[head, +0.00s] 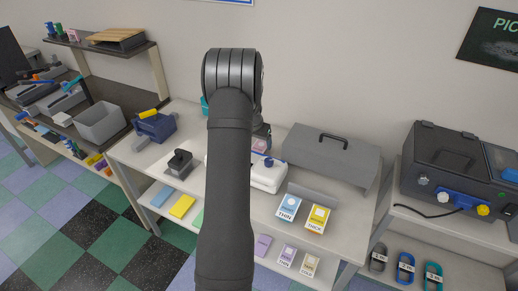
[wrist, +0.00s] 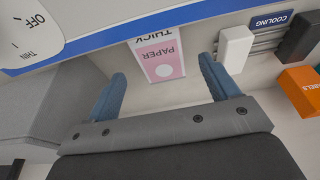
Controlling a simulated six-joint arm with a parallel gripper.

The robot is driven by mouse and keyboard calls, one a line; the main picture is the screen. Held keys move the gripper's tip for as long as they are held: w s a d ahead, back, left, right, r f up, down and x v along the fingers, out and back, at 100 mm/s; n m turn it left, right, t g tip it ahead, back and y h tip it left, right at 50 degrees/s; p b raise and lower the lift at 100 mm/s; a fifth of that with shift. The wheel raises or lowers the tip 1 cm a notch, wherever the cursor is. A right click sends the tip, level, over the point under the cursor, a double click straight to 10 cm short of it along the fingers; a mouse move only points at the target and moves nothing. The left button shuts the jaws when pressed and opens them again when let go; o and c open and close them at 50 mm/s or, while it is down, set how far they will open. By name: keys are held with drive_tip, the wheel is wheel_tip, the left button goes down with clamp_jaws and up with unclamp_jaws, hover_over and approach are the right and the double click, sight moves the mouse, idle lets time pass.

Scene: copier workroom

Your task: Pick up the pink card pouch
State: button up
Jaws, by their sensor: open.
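A flat pink-and-white piece (wrist: 158,58) lies on the pale table in the wrist view. Its print reads PAPER and THICK, upside down, and its far end meets the picture's upper edge area by a blue strip. I take it for the pink pouch. My gripper (wrist: 162,68) is open, with its two blue fingers on either side of the pink piece in this view and nothing held. I cannot tell its height above the table. In the head view my arm hides most of the gripper, and a small pinkish patch (head: 259,144) shows beside the arm.
A white machine (head: 268,176) stands on the bench; its dial (wrist: 28,30) reads OFF and THIN. A white block (wrist: 235,48), a COOLING label (wrist: 270,19) on a rack and an orange box (wrist: 300,90) are close on the right. A grey cover (head: 330,155) stands behind.

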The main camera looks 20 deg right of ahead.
drive_tip(key=shift+x, duration=1.1)
drive_tip(key=c, duration=1.1)
drive_tip(key=shift+o, duration=0.2)
